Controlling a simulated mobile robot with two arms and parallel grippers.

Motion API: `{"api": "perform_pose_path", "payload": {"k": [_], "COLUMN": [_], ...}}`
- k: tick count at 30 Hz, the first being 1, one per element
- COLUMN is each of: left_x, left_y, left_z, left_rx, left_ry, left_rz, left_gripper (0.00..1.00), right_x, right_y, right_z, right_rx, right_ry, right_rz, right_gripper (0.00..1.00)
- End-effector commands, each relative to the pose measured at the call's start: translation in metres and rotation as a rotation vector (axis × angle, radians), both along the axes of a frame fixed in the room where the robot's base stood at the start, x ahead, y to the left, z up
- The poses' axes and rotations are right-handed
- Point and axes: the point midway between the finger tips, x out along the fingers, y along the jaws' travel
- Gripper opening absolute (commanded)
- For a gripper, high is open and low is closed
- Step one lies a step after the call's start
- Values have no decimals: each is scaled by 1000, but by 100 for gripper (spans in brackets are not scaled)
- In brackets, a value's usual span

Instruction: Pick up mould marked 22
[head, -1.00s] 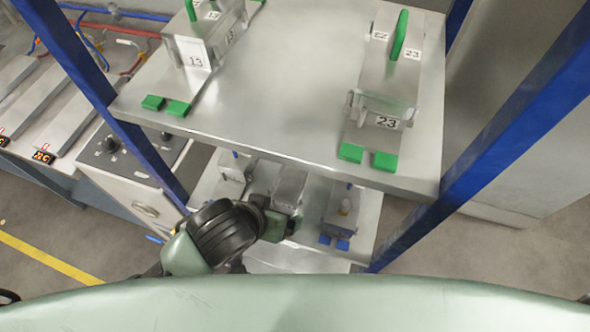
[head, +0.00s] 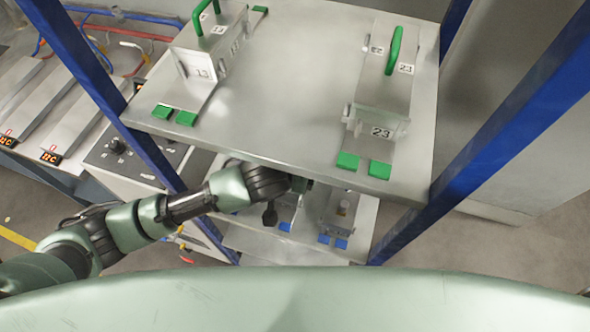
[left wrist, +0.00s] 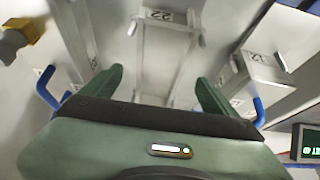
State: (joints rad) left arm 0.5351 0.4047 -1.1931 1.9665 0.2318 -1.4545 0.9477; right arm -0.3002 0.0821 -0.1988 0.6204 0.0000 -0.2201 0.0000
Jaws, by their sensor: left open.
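The mould marked 22 (left wrist: 165,50) shows in the left wrist view, a grey metal body with its label near the top. It lies ahead of my left gripper (left wrist: 160,76), whose two green fingers are apart with nothing held between them. In the head view my left gripper (head: 298,184) reaches in under the upper shelf, over the lower shelf, and its fingertips are mostly hidden. A grey mould with blue feet (head: 287,212) is partly covered below it; its number is not readable there. My right gripper is not in view.
The upper shelf (head: 290,90) holds moulds marked 13 (head: 205,65) and 23 (head: 380,95) with green handles. On the lower shelf another blue-footed mould (head: 341,212) stands to the right. In the wrist view, a neighbouring mould (left wrist: 262,70) with a blue handle stands close at right. Blue rack posts (head: 490,135) flank the shelves.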

Motion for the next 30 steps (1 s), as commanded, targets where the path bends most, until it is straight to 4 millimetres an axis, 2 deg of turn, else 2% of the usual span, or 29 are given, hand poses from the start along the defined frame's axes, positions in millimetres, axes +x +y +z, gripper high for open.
{"api": "perform_pose_path", "payload": {"k": [4, 12, 21, 22, 23, 30], "left_x": [11, 29, 32, 32, 32, 32], "left_y": [-4, -9, -10, -10, -10, -10], "left_z": [0, -37, -44, -44, -44, -44], "left_rx": [1, 2, 1, 1, 1, 0], "left_ry": [0, 0, 0, 0, 0, 0], "left_rz": [0, 0, -2, -2, -2, -1], "left_gripper": [89, 89, 89, 86, 78, 11], "right_x": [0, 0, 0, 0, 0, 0], "right_y": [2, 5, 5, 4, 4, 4], "right_z": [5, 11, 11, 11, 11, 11], "right_rx": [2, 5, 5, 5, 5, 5], "right_ry": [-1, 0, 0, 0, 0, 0], "right_rz": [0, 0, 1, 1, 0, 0], "right_gripper": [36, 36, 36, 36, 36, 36]}}
